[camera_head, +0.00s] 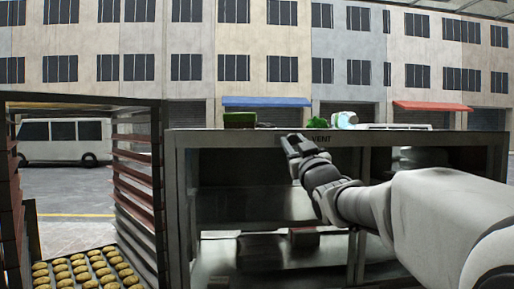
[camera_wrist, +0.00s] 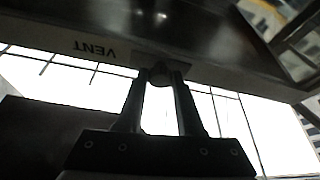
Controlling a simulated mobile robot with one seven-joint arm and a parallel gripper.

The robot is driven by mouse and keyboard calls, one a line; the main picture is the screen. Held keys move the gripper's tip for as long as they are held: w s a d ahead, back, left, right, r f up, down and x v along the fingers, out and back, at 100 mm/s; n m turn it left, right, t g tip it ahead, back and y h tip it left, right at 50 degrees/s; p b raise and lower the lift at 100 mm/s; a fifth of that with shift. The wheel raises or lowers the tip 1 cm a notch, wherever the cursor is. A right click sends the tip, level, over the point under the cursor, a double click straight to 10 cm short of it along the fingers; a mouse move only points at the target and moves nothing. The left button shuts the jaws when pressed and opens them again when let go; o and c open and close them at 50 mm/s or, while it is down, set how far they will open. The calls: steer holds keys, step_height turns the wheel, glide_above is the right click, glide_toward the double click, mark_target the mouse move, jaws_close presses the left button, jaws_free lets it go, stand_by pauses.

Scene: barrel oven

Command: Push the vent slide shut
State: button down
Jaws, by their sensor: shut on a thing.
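The VENT label (camera_head: 321,139) is on the front edge of the dark counter, just right of my gripper (camera_head: 293,146) in the head view. In the wrist view the VENT lettering (camera_wrist: 95,49) appears upside down, left of my gripper (camera_wrist: 161,82). My two fingers are shut on a small dark rounded knob (camera_wrist: 161,73), which looks like the vent slide's knob. It sits against the dark edge beside a slot-like strip (camera_wrist: 161,47). In the head view my gripper hides the knob. How far the slide stands open cannot be told.
Open shelves lie below the counter (camera_head: 441,138). A green box (camera_head: 240,120), green leaves (camera_head: 318,123) and a pale rounded object (camera_head: 346,119) sit on top. A rack (camera_head: 137,190) and a tray of round yellowish pieces (camera_head: 85,274) are at left.

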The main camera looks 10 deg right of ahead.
steer(key=shift+d, duration=0.25)
steer(key=c, duration=0.5)
jaws_free()
steer(key=shift+d, duration=0.1)
steer(key=shift+s+f, duration=0.1)
steer(key=shift+s, duration=0.1)
steer(key=b+v, duration=0.3)
steer(key=v, duration=1.4)
